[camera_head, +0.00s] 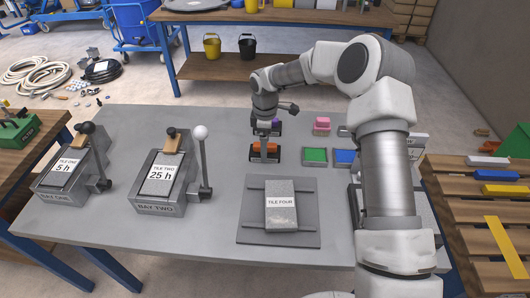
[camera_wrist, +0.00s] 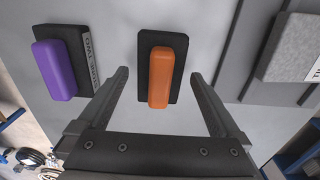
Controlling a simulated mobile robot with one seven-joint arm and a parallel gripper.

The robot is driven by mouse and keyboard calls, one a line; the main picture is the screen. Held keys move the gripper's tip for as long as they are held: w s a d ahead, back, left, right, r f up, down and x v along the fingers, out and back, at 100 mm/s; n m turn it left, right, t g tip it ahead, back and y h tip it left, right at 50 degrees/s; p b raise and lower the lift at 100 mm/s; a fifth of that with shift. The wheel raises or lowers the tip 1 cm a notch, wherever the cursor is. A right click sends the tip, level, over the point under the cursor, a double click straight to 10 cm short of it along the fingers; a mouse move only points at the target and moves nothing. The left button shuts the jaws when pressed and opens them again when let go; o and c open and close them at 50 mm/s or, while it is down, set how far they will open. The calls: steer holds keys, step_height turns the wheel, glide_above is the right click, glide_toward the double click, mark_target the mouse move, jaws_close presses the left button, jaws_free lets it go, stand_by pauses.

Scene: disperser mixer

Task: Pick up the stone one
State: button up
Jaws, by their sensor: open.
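An orange block (camera_wrist: 161,77) on a black base lies between the fingers of my gripper (camera_wrist: 158,76) in the wrist view. My gripper is open and empty, with a finger on each side of it. A purple block (camera_wrist: 56,70) on a similar black base lies to the left, with a side label that seems to end in TWO. In the head view the orange block (camera_head: 266,147) is below my wrist. A grey, stone-like slab (camera_head: 281,206) labelled TILE FOUR lies on a dark grey plate (camera_head: 252,226). I see no readable label on the orange block's base.
Bay one (camera_head: 68,170) and bay two (camera_head: 165,180), with levers, stand at the left of the grey table (camera_head: 110,245). Pink (camera_head: 321,124), green (camera_head: 315,156) and blue (camera_head: 345,157) pieces lie right of the orange block. A wooden rack (camera_head: 485,225) stands at the right.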

steer(key=shift+f, duration=0.3)
jaws_close()
stand_by(0.3)
steer(key=shift+r, duration=0.1)
steer(key=shift+w+r, duration=0.1)
steer(key=shift+r, duration=0.45)
steer(key=r, duration=0.2)
steer(key=d+r, duration=0.1)
steer(key=shift+s+r, duration=0.25)
steer(key=shift+r, duration=0.05)
steer(key=s+d+r+p, duration=0.1)
steer(key=s+d+r, duration=0.4)
steer(key=d, duration=0.4)
steer(key=shift+s+r, duration=0.3)
steer(key=shift+r, duration=0.3)
